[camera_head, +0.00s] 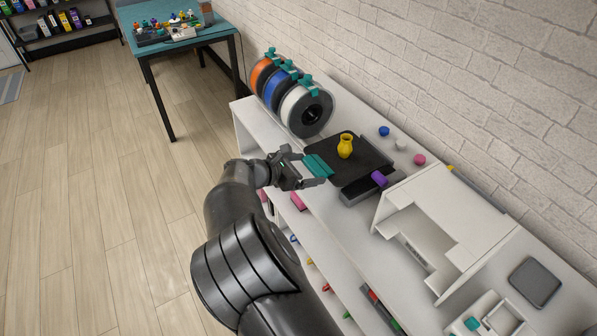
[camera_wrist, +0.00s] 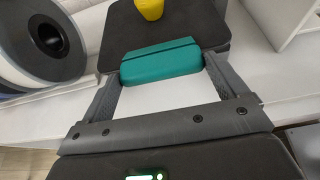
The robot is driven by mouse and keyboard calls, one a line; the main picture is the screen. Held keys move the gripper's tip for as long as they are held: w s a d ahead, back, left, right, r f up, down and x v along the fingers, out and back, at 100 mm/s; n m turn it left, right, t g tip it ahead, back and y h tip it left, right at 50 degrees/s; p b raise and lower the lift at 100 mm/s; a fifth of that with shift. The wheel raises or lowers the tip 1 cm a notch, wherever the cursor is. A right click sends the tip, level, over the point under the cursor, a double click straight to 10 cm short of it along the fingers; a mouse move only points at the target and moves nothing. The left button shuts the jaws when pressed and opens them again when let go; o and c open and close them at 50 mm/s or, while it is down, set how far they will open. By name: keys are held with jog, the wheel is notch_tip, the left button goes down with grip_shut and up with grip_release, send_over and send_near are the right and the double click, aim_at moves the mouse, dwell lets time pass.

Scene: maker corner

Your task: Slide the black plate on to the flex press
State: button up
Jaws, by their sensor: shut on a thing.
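The black plate (camera_head: 367,154) lies flat on the white counter in the head view, with a yellow vase (camera_head: 345,146) standing on it. The plate also shows at the top of the wrist view (camera_wrist: 117,40). A teal grip (camera_wrist: 160,64) sits at the plate's near edge. My gripper (camera_head: 314,168) has its two fingers on the ends of this teal grip, shut on it. A low dark block (camera_head: 356,197) with a purple piece (camera_head: 379,178) on top stands at the plate's right side; I cannot tell for sure that it is the flex press.
Orange, blue and white spools (camera_head: 303,110) stand just left of the plate. A cream open-fronted housing (camera_head: 455,220) stands to the right. Small blue, white and pink pieces (camera_head: 419,159) lie behind. The brick wall bounds the counter's back. Shelves with small items lie below.

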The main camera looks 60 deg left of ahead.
aim_at(317, 164)
jog(key=shift+w, duration=1.75)
jog(key=shift+f, duration=1.8)
jog(key=o, duration=0.7)
jog(key=shift+f, duration=0.6)
jog(key=shift+s, duration=0.1)
jog(key=shift+s, duration=3.4)
